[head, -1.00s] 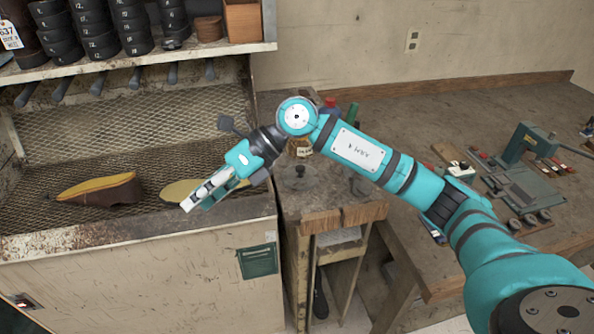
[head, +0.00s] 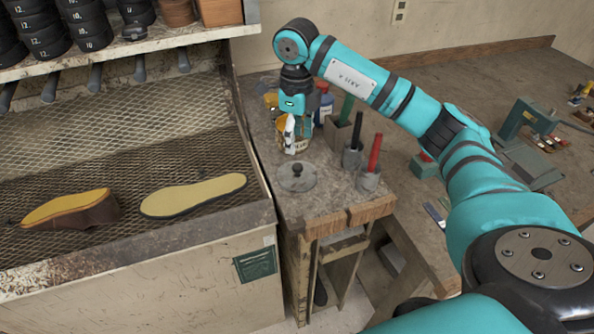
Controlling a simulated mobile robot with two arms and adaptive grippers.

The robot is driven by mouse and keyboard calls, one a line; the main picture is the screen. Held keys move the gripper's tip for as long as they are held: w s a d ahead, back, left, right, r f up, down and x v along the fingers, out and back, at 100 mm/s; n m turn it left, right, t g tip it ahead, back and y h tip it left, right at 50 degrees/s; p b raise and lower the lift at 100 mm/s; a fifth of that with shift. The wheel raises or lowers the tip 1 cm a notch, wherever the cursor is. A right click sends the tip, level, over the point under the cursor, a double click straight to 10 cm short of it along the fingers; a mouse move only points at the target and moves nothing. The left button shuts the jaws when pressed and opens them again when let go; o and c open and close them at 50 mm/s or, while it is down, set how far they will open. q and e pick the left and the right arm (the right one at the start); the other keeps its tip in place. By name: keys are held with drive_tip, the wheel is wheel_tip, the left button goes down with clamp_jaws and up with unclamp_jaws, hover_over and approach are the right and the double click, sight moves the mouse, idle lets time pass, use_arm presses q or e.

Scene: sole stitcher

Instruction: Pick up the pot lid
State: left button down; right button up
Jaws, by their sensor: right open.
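The pot lid (head: 297,177) is a grey round disc with a dark knob, lying flat on the small wooden side table (head: 335,213). My right gripper (head: 289,146) is open and points down just behind the lid, apart from it. Its fingers are in front of a yellowish labelled pot (head: 302,145), which they partly hide. I cannot tell whether they touch the pot. My left gripper is not in view.
Holders with a black-handled (head: 355,143) and a red-handled tool (head: 373,163) stand right of the lid. A blue labelled container (head: 324,106) stands behind. A mesh tray at left holds a sole (head: 194,194) and a shoe piece (head: 72,210).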

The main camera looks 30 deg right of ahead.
sight(297, 165)
wheel_tip(297, 165, down, 4)
drive_tip(key=shift+r+p, duration=0.1)
drive_tip(key=shift+p, duration=0.3)
drive_tip(key=shift+s+f+p, duration=0.1)
drive_tip(key=shift+f+p, duration=0.2)
wheel_tip(297, 165, down, 4)
drive_tip(key=shift+s+a+r+p, duration=0.1)
drive_tip(key=shift+s+r+p, duration=0.05)
drive_tip(key=shift+p, duration=0.75)
drive_tip(key=shift+f, duration=0.45)
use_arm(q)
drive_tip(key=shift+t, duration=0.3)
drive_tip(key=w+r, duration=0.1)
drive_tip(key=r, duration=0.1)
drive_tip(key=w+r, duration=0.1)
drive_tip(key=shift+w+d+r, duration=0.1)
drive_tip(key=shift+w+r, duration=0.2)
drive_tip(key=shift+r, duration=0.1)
use_arm(e)
drive_tip(key=c, duration=0.5)
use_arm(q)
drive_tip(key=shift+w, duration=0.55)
use_arm(e)
clamp_jaws()
